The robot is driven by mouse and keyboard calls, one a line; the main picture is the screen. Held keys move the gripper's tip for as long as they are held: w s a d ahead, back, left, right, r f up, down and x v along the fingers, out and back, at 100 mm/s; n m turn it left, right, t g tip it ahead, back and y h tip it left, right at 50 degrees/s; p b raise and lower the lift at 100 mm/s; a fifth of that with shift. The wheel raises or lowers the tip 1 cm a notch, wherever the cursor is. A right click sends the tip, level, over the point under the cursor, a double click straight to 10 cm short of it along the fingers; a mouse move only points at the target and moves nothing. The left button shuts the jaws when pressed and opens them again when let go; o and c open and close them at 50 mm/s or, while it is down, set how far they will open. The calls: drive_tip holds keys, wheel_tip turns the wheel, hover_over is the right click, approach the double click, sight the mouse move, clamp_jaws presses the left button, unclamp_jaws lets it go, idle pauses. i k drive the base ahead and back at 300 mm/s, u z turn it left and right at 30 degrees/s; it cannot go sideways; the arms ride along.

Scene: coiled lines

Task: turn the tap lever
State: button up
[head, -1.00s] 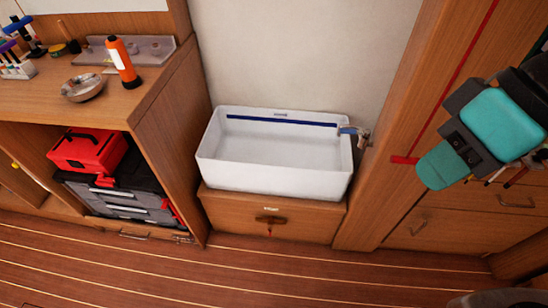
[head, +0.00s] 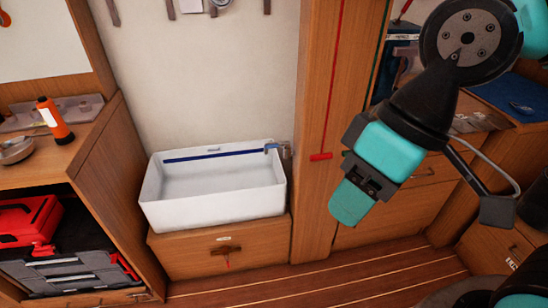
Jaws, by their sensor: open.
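The tap (head: 284,150) sticks out at the right rear corner of a white basin (head: 215,208). Its small blue lever (head: 271,147) points left over the basin rim. My gripper (head: 368,178) hangs to the right of the tap, in front of the wooden post and drawers, with clear space between them. It is open and apart from the tap; I see nothing held in it. The tap and lever are small here, and the lever's exact angle is hard to tell.
The basin stands on a wooden cabinet (head: 220,258) with a drawer handle. A wooden post (head: 312,225) with a red strip and red bar (head: 320,157) stands between tap and gripper. A shelf with a red toolbox (head: 27,222) is at left. The floor in front is clear.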

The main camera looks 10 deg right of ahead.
sight(287, 145)
drive_tip(key=u, duration=0.4)
drive_tip(key=i, duration=0.9)
drive_tip(key=z, duration=0.45)
